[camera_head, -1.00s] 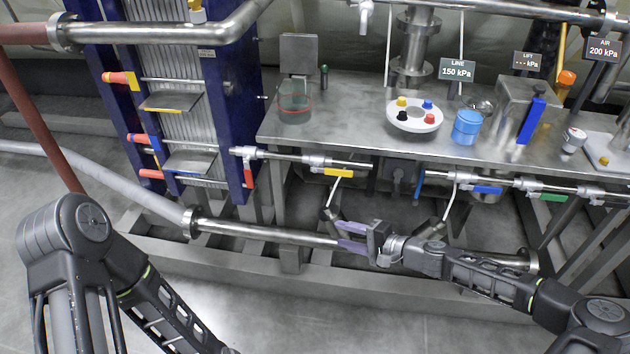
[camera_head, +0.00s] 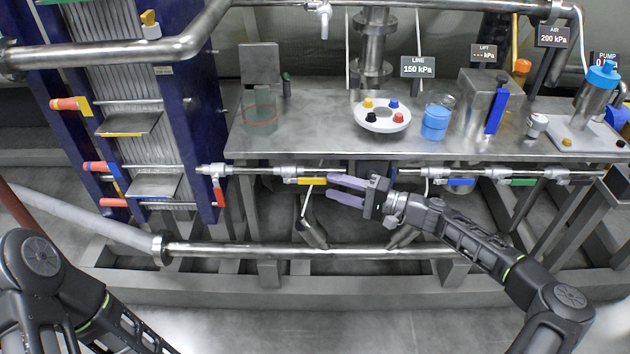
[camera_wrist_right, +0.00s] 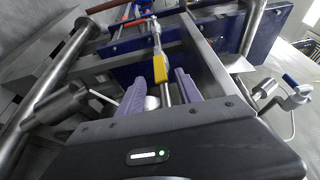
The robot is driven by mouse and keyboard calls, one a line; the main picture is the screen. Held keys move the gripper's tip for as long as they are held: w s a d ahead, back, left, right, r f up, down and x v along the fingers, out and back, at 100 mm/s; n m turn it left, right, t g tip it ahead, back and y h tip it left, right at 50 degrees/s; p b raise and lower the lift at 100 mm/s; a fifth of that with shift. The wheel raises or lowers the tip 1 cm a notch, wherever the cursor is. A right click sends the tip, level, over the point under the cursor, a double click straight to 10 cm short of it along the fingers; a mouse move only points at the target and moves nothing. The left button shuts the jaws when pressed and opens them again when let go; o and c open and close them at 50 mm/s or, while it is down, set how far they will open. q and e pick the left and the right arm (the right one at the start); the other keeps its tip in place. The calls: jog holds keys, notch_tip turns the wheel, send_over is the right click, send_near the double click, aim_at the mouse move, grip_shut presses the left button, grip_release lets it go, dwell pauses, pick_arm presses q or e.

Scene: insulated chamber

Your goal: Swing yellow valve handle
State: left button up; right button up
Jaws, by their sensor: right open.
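The yellow valve handle (camera_head: 312,181) lies along the thin steel pipe below the front edge of the bench. My right gripper (camera_head: 347,189) is open, its two purple fingers pointing left at the handle's right end, a short way off. In the right wrist view the yellow handle (camera_wrist_right: 160,69) shows ahead, beyond the gap between the purple fingers (camera_wrist_right: 158,92); nothing is seen between the tips but the pipe behind. Only my left arm links show at the lower left; the left gripper is out of view.
A red handle (camera_head: 219,194) hangs to the left on the same pipe run. Blue (camera_head: 460,182) and green (camera_head: 522,182) handles are to the right. The bench (camera_head: 300,147) overhangs the pipe; a thick horizontal pipe (camera_head: 290,250) runs below.

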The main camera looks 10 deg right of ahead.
aim_at(319, 183)
jog(key=x, duration=0.6)
jog(key=shift+c, duration=0.2)
grip_shut()
dwell(1.2)
